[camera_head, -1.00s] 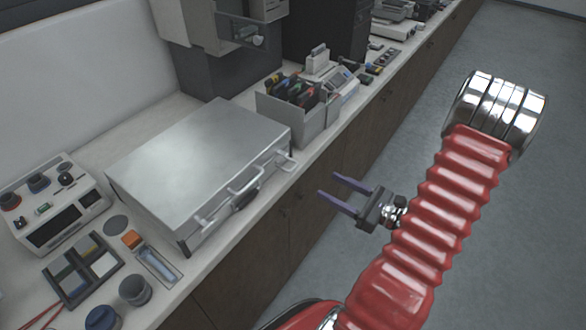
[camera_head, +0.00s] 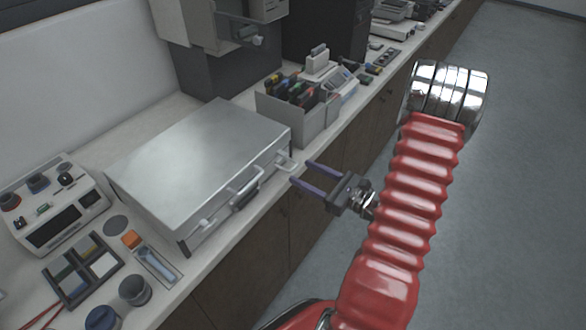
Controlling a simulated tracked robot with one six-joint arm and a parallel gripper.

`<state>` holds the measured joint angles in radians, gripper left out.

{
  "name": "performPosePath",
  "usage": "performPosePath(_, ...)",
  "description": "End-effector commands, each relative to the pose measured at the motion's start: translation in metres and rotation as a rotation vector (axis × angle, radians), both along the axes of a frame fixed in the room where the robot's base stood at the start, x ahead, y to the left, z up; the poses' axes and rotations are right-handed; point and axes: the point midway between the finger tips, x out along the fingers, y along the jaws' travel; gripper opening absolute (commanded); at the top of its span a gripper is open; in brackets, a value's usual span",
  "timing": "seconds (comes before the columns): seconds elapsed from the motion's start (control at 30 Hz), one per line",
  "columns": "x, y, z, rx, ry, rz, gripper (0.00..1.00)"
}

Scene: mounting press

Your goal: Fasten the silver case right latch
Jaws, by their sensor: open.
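The silver case (camera_head: 205,160) lies shut on the white counter, its front side facing the counter's edge. A handle (camera_head: 245,185) is at the middle of that side. The right latch (camera_head: 286,160) is at the right end of the front and sticks outward from the case. The left latch (camera_head: 206,223) is at the left end. My gripper (camera_head: 300,171) is open and empty, its two purple fingers pointing left toward the right latch. The fingertips look very close to the latch; I cannot tell whether they touch it.
A grey bin of colored items (camera_head: 297,115) stands just beyond the case's right end. A control box (camera_head: 50,205) and small trays (camera_head: 82,268) stand to the left. The floor (camera_head: 520,170) in front of the cabinets is clear.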

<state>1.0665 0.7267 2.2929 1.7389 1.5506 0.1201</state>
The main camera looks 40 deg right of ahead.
Motion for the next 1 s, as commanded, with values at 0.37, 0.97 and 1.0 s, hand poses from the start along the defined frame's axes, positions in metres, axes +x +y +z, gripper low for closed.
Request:
performPosePath(0.37, 0.039, 0.014, 0.000, 0.000, 0.001, 0.002, 0.54)
performPosePath(0.97, 0.045, 0.016, 0.000, 0.000, 0.000, 0.001, 0.42)
performPosePath(1.0, 0.044, 0.016, 0.000, 0.000, 0.000, 0.001, 0.39)
